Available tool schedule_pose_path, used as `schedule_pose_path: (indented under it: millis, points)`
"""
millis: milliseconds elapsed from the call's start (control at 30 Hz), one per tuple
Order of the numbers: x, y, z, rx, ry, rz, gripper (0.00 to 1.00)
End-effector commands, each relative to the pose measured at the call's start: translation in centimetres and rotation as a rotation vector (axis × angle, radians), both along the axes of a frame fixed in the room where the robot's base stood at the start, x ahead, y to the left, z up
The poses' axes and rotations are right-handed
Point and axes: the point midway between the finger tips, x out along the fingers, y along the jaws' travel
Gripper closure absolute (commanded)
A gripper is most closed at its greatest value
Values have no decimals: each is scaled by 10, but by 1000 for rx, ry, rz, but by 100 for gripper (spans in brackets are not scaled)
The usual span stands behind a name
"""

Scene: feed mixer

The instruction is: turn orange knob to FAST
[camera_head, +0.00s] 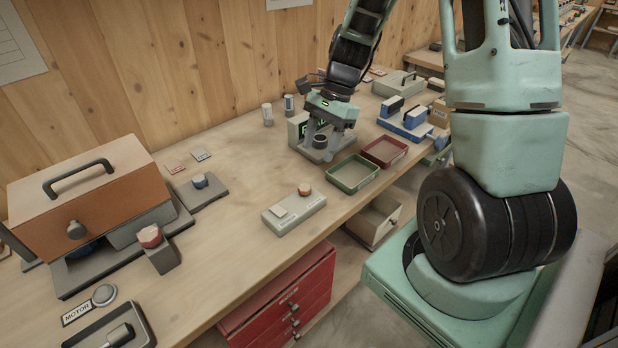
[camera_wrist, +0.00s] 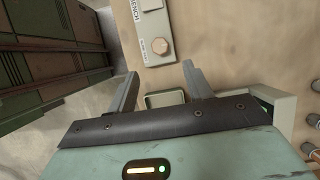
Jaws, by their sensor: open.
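An orange-brown knob (camera_head: 304,189) stands on a pale flat box (camera_head: 288,215) on the bench. A similar box with a round pale knob (camera_wrist: 160,47) shows beyond my fingertips in the wrist view, with a label reading BENCH. A redder knob (camera_head: 149,236) sits on a grey block at the left. No FAST mark is readable. My gripper (camera_head: 323,146) is beyond the flat box, near a small unit with a green display (camera_head: 301,128). Its two fingers (camera_wrist: 160,80) are apart, with nothing held between them; the knob lies ahead of them.
A green tray (camera_head: 352,187) and a red tray (camera_head: 385,150) lie right of the flat box. Blue clamps (camera_head: 405,120) stand at the back right.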

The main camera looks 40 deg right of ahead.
Motion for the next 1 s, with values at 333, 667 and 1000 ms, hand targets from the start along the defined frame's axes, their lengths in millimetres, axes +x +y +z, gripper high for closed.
schedule_pose_path:
  millis: [333, 667, 1000]
  points:
    - [-2, 27, -64, 3, 5, 2, 49]
    - [-2, 36, -87, 0, 1, 0, 49]
    - [-2, 36, -87, -1, 0, 1, 74]
